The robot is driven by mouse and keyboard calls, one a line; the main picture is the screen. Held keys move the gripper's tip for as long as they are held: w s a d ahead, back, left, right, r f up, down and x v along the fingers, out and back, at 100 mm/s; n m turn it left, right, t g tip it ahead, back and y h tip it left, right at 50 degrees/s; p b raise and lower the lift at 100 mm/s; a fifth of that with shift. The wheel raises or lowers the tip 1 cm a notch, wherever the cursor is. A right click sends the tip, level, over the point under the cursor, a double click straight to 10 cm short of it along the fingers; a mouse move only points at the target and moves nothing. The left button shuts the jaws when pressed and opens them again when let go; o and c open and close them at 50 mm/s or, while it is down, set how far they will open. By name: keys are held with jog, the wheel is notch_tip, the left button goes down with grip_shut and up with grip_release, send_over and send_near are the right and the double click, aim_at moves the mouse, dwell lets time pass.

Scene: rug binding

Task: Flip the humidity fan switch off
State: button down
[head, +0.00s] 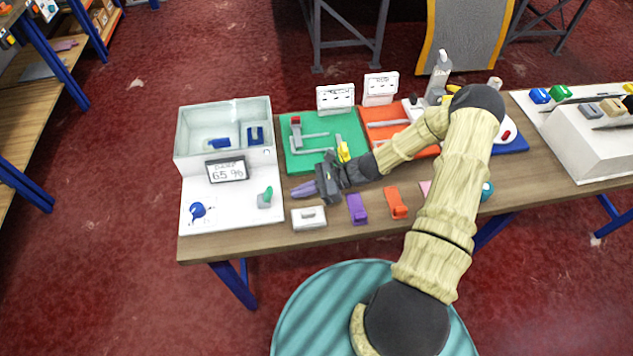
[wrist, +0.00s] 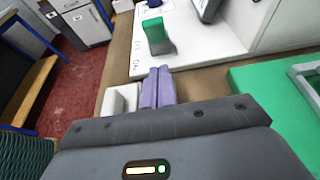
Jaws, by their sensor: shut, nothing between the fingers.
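A switch with a green lever (head: 267,194) on a grey base stands near the right edge of a white panel (head: 232,215). In the wrist view the green lever (wrist: 153,28) rises from its base ahead of my fingers, and small lettering, seemingly "ON" upside down, shows on the panel beside it. A display (head: 226,171) on the panel reads about 65 %. My gripper (head: 296,190) is shut and empty, with its purple fingers pointing left at the switch. The fingertips (wrist: 158,72) are apart from the lever, a short gap away.
A clear-walled box (head: 258,107) stands behind the display, and a blue knob (head: 197,210) sits at the panel's left. White (head: 309,217), purple (head: 357,208) and orange (head: 396,203) blocks line the table's front edge. A green board (head: 300,160) lies behind my gripper.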

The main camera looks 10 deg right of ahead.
aim_at(267, 196)
jog(key=a+p, duration=0.1)
jog(key=a, duration=0.1)
jog(key=a+r, duration=0.1)
jog(key=a, duration=0.1)
jog(key=shift+w+a+r+p, duration=0.1)
jog(key=shift+a+r+p, duration=0.1)
jog(key=shift+a+p, duration=0.15)
jog(key=shift+d, duration=0.1)
jog(key=shift+w+d+r, duration=0.1)
jog(key=shift+w, duration=0.05)
